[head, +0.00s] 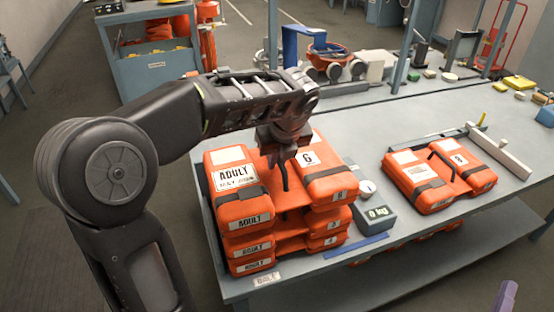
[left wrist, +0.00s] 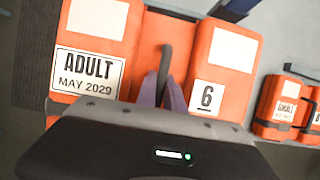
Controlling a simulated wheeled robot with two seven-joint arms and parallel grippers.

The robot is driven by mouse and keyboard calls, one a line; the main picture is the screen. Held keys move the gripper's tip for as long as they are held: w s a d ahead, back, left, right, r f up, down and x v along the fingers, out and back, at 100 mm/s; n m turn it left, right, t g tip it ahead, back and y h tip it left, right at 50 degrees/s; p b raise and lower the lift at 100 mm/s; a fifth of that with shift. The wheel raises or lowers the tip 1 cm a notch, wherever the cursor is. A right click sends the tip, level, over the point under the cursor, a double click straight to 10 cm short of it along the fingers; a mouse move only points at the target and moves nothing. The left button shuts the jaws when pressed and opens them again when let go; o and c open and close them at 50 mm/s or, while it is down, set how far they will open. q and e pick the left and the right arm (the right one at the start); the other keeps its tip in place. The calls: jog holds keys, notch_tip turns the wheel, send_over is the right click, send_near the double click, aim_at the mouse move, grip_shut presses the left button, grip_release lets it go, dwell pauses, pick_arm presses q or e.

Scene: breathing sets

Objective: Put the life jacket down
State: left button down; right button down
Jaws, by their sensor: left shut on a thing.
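The orange life jacket (head: 240,178) marked ADULT, MAY 2029 and 6 lies level on top of a stack of orange jackets (head: 248,248) at the table's near left. I see no clear gap beneath it. My left gripper (head: 284,158) is above its middle, shut on its black handle. In the left wrist view, the purple fingers (left wrist: 163,88) close around that handle (left wrist: 166,62), between the jacket's two orange halves (left wrist: 100,22). A purple tip (head: 506,297) at the lower right looks like part of my right gripper; its opening does not show.
Another orange jacket (head: 418,183) lies flat to the right on the grey table (head: 350,285). A scale display (head: 376,218) reading 0 kg and a blue strip (head: 356,246) are beside the stack. Assorted gear (head: 335,65) stands at the back.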

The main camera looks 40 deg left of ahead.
pick_arm(q)
jog(key=shift+f, duration=0.2)
jog(key=shift+f, duration=0.5)
jog(key=shift+f+b, duration=0.1)
jog(key=shift+b, duration=0.2)
jog(key=c, duration=1.5)
grip_release()
jog(key=shift+o, duration=0.2)
